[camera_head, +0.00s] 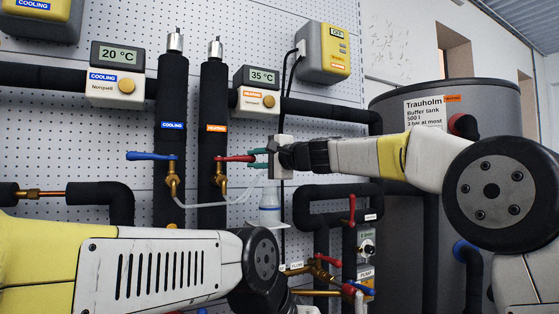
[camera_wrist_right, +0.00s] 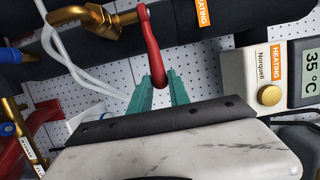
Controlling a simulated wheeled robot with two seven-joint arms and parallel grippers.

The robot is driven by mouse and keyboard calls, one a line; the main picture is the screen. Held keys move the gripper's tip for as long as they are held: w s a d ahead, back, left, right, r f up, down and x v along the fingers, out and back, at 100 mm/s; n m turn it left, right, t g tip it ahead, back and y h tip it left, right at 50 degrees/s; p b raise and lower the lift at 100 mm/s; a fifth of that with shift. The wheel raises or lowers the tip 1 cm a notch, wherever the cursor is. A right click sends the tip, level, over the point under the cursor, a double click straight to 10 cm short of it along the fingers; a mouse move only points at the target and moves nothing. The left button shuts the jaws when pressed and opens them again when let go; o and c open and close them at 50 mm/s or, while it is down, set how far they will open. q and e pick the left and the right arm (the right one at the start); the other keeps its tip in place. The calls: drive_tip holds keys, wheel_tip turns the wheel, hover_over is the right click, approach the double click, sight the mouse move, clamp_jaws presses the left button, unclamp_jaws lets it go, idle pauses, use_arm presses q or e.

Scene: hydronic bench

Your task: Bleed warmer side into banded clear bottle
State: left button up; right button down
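The heating pipe (camera_head: 213,90) has an orange HEATING label; its thermometer (camera_head: 263,76) reads 35 °C. Its brass tap carries a red lever (camera_head: 235,159), which lies horizontal, pointing right. My right gripper (camera_head: 258,158) has its teal fingertips on either side of the lever's free end. In the right wrist view, the lever (camera_wrist_right: 153,50) reaches between the fingers (camera_wrist_right: 159,88), which look apart; contact is unclear. A clear bottle (camera_head: 269,213) with a bluish band stands below the gripper. Pale tubing (camera_head: 205,207) runs from the tap area towards it. My left gripper is out of view.
The cooling pipe (camera_head: 172,90) has a blue lever (camera_head: 151,156) and a 20 °C thermometer (camera_head: 117,72). A buffer tank (camera_head: 395,110) stands right. Lower pipework has another red lever (camera_head: 352,209). My left forearm fills the lower left.

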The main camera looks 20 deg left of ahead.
sight(249, 159)
drive_tip(key=shift+d, duration=0.15)
drive_tip(key=shift+s+d, duration=0.85)
drive_tip(key=shift+s, duration=0.25)
drive_tip(key=s, duration=0.1)
drive_tip(key=s+d, duration=0.1)
drive_tip(key=s, duration=0.1)
